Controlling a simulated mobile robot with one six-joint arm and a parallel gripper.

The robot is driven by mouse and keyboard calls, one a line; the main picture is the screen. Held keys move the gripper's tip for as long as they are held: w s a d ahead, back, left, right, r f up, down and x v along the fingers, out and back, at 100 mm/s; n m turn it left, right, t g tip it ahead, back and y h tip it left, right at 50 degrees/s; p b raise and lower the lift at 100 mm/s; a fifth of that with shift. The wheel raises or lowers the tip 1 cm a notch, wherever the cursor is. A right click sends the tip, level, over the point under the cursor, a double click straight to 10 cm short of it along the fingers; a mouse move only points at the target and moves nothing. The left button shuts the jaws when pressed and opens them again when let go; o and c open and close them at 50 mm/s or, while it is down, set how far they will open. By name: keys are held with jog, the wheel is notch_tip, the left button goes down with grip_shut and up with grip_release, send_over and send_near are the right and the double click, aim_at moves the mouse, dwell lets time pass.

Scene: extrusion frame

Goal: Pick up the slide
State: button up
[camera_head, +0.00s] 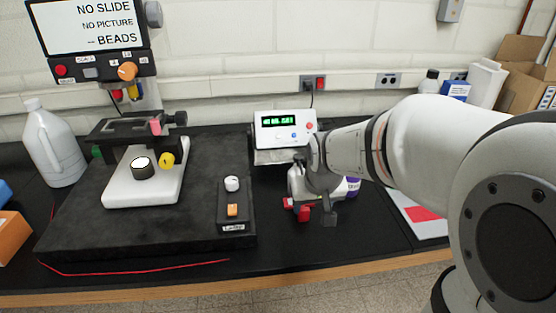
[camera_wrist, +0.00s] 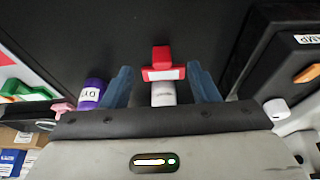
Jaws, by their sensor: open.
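My gripper (camera_wrist: 162,88) is open, its two blue fingers on either side of a red piece (camera_wrist: 163,58) with a white front band. A pale cylindrical part (camera_wrist: 163,93) shows just behind the red piece, between the fingers. In the head view my gripper (camera_head: 312,212) is low over the black bench, with red parts (camera_head: 303,213) at its fingers. I cannot tell whether the fingers touch the red piece. No clear glass slide can be made out; whether the red piece holds one cannot be told. The microscope (camera_head: 118,187) stands at left; its screen (camera_head: 88,25) reads "NO SLIDE".
A black control box (camera_head: 235,210) with a white knob and orange switch is left of my gripper. A white device with green digits (camera_head: 285,128) stands behind it. A purple-labelled bottle (camera_wrist: 91,94) is close beside one finger. A white jug (camera_head: 52,147) stands far left.

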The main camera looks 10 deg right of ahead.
aim_at(304, 211)
jog(key=x, duration=0.3)
jog(key=w+x, duration=0.1)
jog(key=x, duration=0.3)
jog(key=w+r+x, duration=0.1)
jog(key=x, duration=0.2)
jog(key=shift+w+a+f, duration=0.1)
jog(key=shift+w+f, duration=0.15)
jog(key=shift+f, duration=0.15)
jog(key=c, duration=1.1)
jog(key=shift+p, duration=0.3)
jog(key=shift+c, duration=0.2)
